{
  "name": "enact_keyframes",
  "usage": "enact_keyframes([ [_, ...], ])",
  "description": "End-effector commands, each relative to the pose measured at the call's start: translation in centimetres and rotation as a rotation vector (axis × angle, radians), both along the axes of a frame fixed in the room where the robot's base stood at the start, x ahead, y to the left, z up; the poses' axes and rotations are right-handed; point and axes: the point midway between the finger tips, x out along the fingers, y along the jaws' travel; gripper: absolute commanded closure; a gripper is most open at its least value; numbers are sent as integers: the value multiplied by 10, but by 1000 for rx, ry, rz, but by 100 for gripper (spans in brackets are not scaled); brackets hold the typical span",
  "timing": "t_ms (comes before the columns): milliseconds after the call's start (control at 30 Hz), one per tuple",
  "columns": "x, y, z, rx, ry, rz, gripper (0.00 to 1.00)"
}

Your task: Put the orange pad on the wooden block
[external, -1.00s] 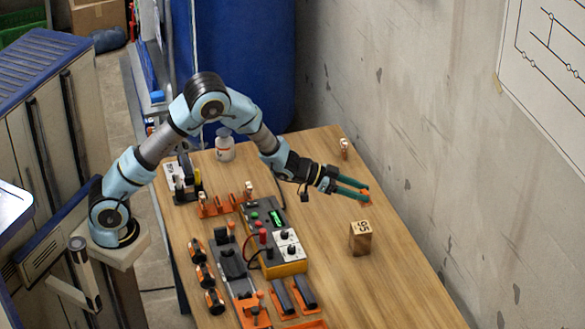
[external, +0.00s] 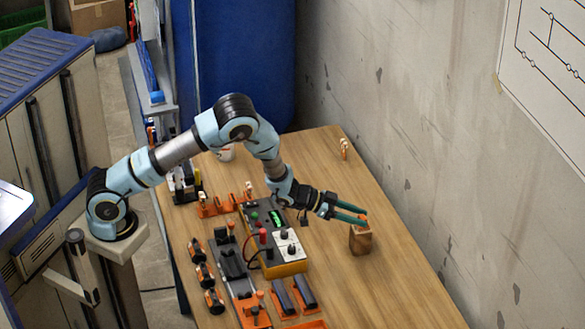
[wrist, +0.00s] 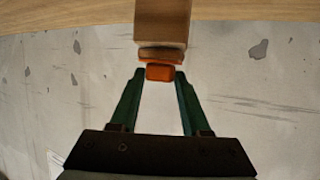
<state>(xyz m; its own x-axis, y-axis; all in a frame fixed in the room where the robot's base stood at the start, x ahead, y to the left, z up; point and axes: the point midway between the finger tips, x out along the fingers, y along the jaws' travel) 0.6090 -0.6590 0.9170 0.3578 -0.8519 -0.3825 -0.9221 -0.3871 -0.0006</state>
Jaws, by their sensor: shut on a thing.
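The wooden block (external: 360,241) stands upright on the right part of the table, and it also shows at the top of the wrist view (wrist: 161,25). My gripper (external: 364,216) has its green fingers reaching over the top of the block. In the wrist view my gripper (wrist: 160,74) is shut on the small orange pad (wrist: 160,72), held between the fingertips. The pad is right at the block's end face in that view. I cannot tell whether pad and block touch. In the external view the fingers largely hide the pad.
A meter box (external: 272,238) with knobs and wires stands left of the block. Dark parts and orange holders (external: 228,204) fill the table's left side. A small upright fitting (external: 344,149) stands near the wall (external: 420,150). The table right of and in front of the block is clear.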

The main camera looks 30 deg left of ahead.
Motion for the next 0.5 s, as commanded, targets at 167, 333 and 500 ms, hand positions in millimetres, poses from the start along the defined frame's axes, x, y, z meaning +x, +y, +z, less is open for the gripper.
enact_keyframes([
  [167, 0, 0, -3, 0, 1, 0, 50],
  [333, 0, 0, -2, 0, 1, 0, 31],
  [500, 0, 0, -2, 0, 1, 0, 23],
])
